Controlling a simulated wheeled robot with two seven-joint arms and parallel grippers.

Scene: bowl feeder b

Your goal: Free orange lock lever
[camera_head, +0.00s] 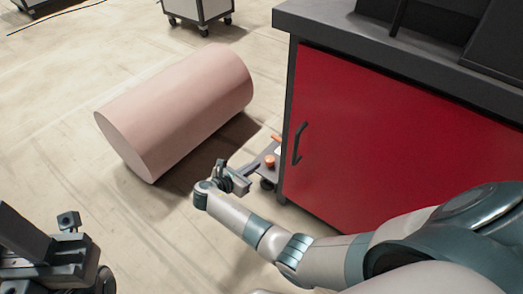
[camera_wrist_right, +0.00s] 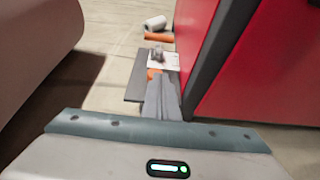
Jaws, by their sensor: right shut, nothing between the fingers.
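Small orange parts show beside the red cabinet in the head view, one round orange piece (camera_head: 270,161) on a grey plate at floor level. In the right wrist view an orange piece (camera_wrist_right: 153,73) shows just beyond the fingers, partly hidden by them. I cannot tell which orange part is the lock lever. My right gripper (camera_head: 254,175) is shut and empty, low beside the cabinet and near the grey plate. Its fingers (camera_wrist_right: 161,98) point toward the orange piece; whether they touch it I cannot tell.
The red cabinet (camera_head: 385,130) with a dark handle stands close on the right. A large pinkish cylinder (camera_head: 180,105) lies on the floor to the left. An orange roller-like part (camera_wrist_right: 158,37) is farther out. Floor between is open.

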